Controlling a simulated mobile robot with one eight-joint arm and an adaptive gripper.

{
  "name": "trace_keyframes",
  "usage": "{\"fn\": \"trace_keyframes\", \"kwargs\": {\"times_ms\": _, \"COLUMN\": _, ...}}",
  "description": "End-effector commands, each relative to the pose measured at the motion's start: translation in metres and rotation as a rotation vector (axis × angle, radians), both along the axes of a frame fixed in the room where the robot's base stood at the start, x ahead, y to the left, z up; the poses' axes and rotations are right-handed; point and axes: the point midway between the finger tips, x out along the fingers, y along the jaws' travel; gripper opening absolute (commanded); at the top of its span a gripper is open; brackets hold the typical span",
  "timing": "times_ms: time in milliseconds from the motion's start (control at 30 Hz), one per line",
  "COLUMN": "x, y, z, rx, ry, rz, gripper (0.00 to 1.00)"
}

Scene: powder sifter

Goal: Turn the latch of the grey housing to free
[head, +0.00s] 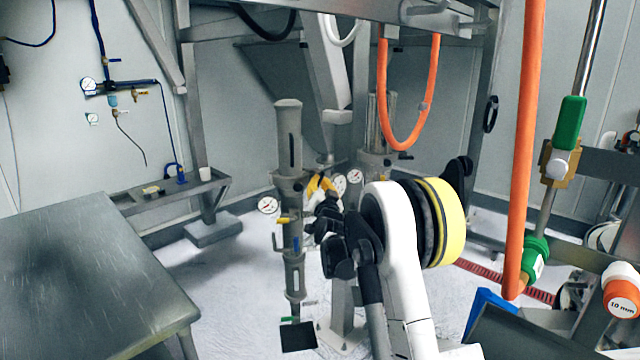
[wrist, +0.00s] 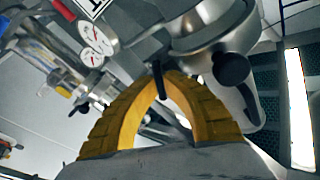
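The grey housing shows in the head view as an upright grey column (head: 289,140) with gauges and fittings. My gripper (head: 320,186) is at its right side, its yellow fingers partly hidden behind black wrist parts. In the wrist view my gripper (wrist: 167,80) has its two yellow fingers arched, with the tips close together around a thin dark lever (wrist: 159,78). This lever seems to be the latch and hangs from grey metalwork above the fingers. The tips appear to press on it, though the contact is partly hidden. The latch cannot be made out in the head view.
A round metal body with a black knob (wrist: 231,69) is close to the right finger. Pressure gauges (wrist: 97,36) are at upper left. An orange hose (head: 410,140) hangs behind my arm. A steel table (head: 90,275) stands at left, with open floor between.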

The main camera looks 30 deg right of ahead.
Motion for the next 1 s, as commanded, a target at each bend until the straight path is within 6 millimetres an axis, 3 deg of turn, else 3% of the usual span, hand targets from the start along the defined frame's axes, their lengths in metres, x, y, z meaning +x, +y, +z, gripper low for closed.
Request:
{"fn": "trace_keyframes", "kwargs": {"times_ms": 500, "x": -0.0003, "y": -0.0011, "z": 0.0, "rx": -0.362, "ry": 0.097, "rz": -0.001, "gripper": 0.0}}
{"fn": "trace_keyframes", "kwargs": {"times_ms": 1000, "x": -0.0002, "y": -0.0008, "z": 0.0003, "rx": -0.452, "ry": 0.121, "rz": -0.001, "gripper": 0.0}}
